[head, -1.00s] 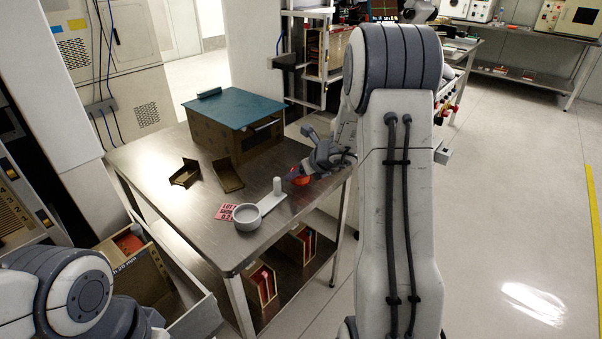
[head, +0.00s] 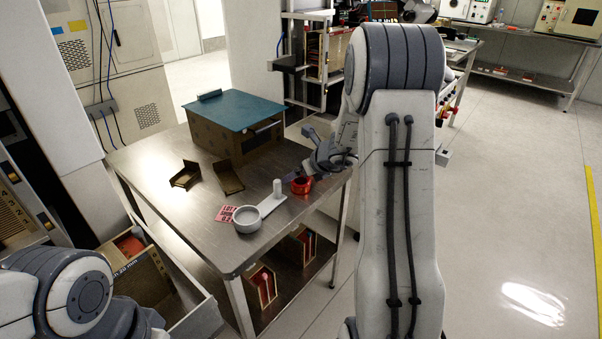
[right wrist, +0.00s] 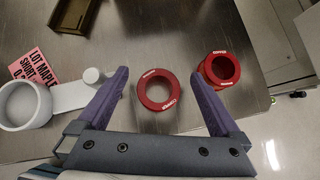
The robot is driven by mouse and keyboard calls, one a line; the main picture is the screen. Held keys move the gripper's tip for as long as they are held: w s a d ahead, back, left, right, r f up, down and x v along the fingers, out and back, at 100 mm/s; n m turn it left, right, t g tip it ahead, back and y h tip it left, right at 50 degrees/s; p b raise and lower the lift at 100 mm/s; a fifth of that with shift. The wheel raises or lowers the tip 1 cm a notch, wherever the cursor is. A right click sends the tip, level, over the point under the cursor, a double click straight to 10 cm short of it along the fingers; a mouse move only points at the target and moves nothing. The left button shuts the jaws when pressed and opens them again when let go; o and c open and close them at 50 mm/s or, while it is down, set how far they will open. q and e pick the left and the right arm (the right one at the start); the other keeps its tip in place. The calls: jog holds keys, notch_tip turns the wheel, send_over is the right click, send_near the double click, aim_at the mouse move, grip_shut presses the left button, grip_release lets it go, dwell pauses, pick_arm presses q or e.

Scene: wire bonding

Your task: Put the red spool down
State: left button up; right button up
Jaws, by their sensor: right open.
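A red spool (right wrist: 157,90) stands on the metal table with its ring-shaped end facing up. In the right wrist view it lies between the two purple fingers of my right gripper (right wrist: 160,76), with a gap on each side. The gripper is open and holds nothing. A second red spool (right wrist: 221,69) is just outside the right finger. In the head view red spool surface (head: 301,186) shows near the table's right edge, beside my right gripper (head: 308,176), which partly covers that area. My left gripper is out of view.
A white holder with a round cup (head: 247,219) and a post (head: 277,187) stands left of the spools, beside a pink label (head: 227,213). Brown trays (head: 228,178) and a teal-topped box (head: 232,108) are farther back. The metal table's (head: 160,195) front left is bare.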

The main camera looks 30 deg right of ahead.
jog(key=a+p+v, duration=0.1)
jog(key=p+v, duration=0.2)
jog(key=v, duration=0.9)
jog(key=s+a+n+g+y, duration=0.25)
jog(key=a+n, duration=0.55)
jog(key=a, duration=0.4)
jog(key=s+a+n+g+y, duration=0.2)
jog(key=s+a+n, duration=0.1)
jog(key=a+n, duration=0.7)
jog(key=s+a+n+g, duration=0.3)
jog(key=s+a+n, duration=0.6)
jog(key=s+n+g+h, duration=0.1)
jog(key=s+n+h, duration=0.3)
jog(key=s+n, duration=0.7)
jog(key=n, duration=0.4)
jog(key=shift+s+f+n, duration=0.25)
jog(key=shift+s+n, duration=0.05)
jog(key=shift+s, duration=0.05)
jog(key=shift+g, duration=0.25)
